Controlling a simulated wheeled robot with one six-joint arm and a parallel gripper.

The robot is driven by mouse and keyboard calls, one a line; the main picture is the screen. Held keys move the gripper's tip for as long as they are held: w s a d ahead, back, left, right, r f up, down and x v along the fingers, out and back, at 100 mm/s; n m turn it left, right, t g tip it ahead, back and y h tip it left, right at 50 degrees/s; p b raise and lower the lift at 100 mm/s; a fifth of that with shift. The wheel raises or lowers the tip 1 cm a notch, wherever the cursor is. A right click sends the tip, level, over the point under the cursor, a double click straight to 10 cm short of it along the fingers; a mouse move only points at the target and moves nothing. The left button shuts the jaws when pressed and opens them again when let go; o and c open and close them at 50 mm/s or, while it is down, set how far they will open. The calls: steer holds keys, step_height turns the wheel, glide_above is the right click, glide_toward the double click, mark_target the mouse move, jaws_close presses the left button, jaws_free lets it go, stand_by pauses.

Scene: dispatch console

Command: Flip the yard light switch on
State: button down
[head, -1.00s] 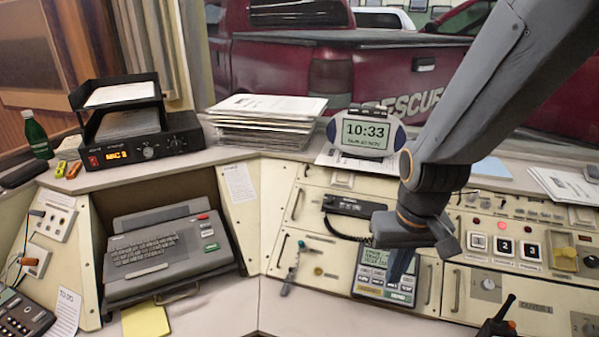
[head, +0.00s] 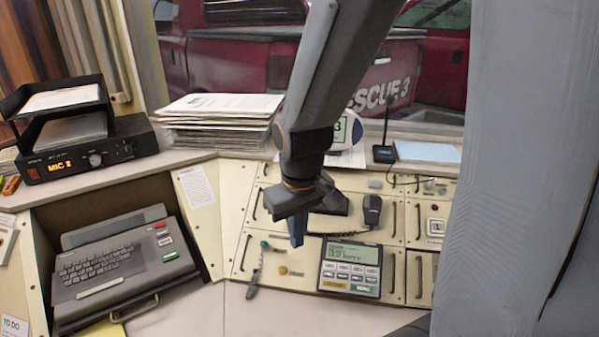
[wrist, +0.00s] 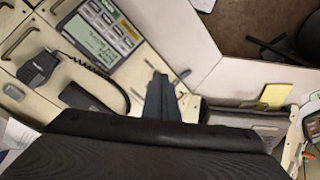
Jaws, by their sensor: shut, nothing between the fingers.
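My gripper (head: 297,240) points down in front of the console's upright panel, with its blue fingers together and empty. I cannot pick out a switch marked as the yard light; no such label is readable.
A corded handset (head: 372,211) hangs on the panel above the display unit. A keyboard terminal (head: 115,262) sits in the left recess. A paper stack (head: 220,115) and a radio (head: 90,158) stand on the ledge. My own grey link blocks the right side.

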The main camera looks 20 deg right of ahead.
steer(key=w+d+r+n+t+h+b, duration=0.1)
steer(key=w+d+r+n, duration=0.2)
steer(key=w, duration=0.4)
steer(key=w+d+r+n+h+b, duration=0.1)
steer(key=w+d+r+n, duration=0.2)
steer(key=w, duration=0.5)
steer(key=w+d+r+n+t+b, duration=0.1)
steer(key=w+d+r+n, duration=0.2)
steer(key=w+r, duration=0.2)
steer(key=w, duration=0.2)
steer(key=shift+w+d+r+n+t+h+b, duration=0.2)
steer(key=shift+w+n+t+h+b, duration=0.1)
steer(key=shift+w+h, duration=0.1)
steer(key=shift+f, duration=0.15)
steer(key=p+x, duration=0.2)
steer(key=x, duration=1.2)
steer(key=shift+s+p, duration=0.1)
steer(key=shift+p, duration=0.25)
steer(key=shift+f, duration=0.35)
steer(key=shift+r, duration=0.1)
steer(key=shift+r, duration=0.1)
